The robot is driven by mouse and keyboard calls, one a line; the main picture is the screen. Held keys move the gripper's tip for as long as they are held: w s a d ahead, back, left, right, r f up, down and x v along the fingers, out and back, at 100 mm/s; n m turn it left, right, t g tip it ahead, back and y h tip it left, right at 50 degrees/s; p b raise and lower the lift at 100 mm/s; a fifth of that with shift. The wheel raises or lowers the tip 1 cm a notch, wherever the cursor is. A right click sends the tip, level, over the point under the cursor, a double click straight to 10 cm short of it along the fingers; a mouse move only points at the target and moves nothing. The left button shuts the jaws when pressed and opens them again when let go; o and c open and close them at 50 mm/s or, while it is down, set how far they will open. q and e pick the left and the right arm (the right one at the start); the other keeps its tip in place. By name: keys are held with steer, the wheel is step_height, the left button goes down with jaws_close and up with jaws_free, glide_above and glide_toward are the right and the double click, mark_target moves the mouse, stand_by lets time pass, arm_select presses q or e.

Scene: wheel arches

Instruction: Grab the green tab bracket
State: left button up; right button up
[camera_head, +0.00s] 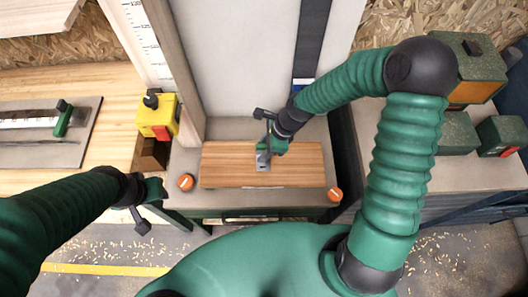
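A small grey metal bracket piece (263,162) stands out on the wooden board (222,165) at the centre of the workbench. No green tab can be made out clearly on it. My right gripper (271,148) reaches down from the upper right and is right at this piece, its green finger part overlapping it. Whether it touches or grips the piece is hidden. My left gripper (155,190) is at the left, beside the bench's front left corner, away from the board. Its finger gap is too small to make out.
Orange round knobs (186,182) flank the board. A yellow box with a red part (157,117) stands left of an upright post. A grey plate with a green handle (64,118) lies on the left table. Green machine boxes (458,132) stand at the right.

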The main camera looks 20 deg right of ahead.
steer(key=shift+w+a, duration=0.1)
steer(key=shift+a, duration=0.15)
steer(key=shift+c, duration=1.2)
steer(key=shift+d, duration=0.3)
jaws_close()
arm_select(q)
steer(key=shift+a, duration=0.2)
arm_select(e)
steer(key=shift+a, duration=0.1)
